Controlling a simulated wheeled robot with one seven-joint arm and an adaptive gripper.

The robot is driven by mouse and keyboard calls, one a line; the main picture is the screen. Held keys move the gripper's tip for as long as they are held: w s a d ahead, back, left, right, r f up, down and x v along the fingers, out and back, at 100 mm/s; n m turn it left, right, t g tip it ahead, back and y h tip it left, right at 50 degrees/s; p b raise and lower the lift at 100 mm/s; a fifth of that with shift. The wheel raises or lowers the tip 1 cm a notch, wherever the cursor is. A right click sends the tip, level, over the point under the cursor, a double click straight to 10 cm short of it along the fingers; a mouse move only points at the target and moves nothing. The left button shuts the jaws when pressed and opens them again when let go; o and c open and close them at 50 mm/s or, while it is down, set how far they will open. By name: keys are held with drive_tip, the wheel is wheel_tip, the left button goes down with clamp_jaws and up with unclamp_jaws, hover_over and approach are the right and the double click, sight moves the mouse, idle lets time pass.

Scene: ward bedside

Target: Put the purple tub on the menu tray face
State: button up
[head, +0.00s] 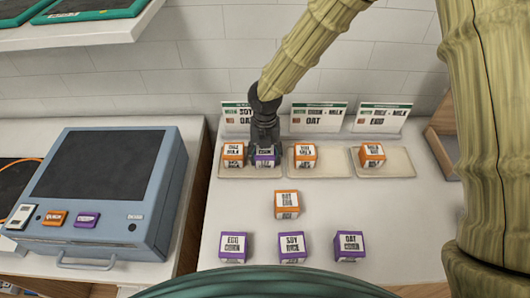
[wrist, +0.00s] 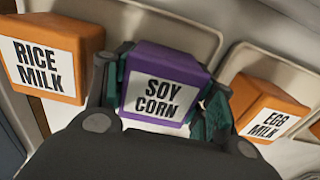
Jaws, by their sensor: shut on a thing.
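My gripper (head: 265,148) is shut on a purple tub (head: 265,159) at the right half of the left tray (head: 249,163). In the wrist view the held tub (wrist: 163,85) reads SOY CORN, with a dark finger on each side. It looks upright; I cannot tell whether its base touches the tray. An orange RICE MILK tub (wrist: 52,58) is just left of it, also seen in the head view (head: 233,155). The menu card (head: 237,117) behind the left tray is partly hidden by my arm.
The middle tray (head: 331,163) holds an orange EGG MILK tub (wrist: 268,108) on its left; its right half is bare. The right tray (head: 400,161) holds an orange tub (head: 372,154). Another orange tub (head: 287,204) and purple tubs (head: 233,247) (head: 292,247) (head: 349,245) stand nearer. A blue-grey device (head: 110,190) is at left.

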sight(265, 150)
drive_tip(key=shift+s+d+r, duration=0.1)
drive_tip(key=shift+s+r, duration=0.05)
drive_tip(key=shift+s, duration=0.05)
drive_tip(key=o, duration=1.1)
drive_tip(key=shift+w+f, duration=0.15)
drive_tip(key=shift+f, duration=0.05)
drive_tip(key=shift+o, duration=0.2)
drive_tip(key=shift+r, duration=0.1)
wheel_tip(265, 150, up, 12)
drive_tip(key=shift+r+b, duration=0.1)
drive_tip(key=shift+b, duration=1.1)
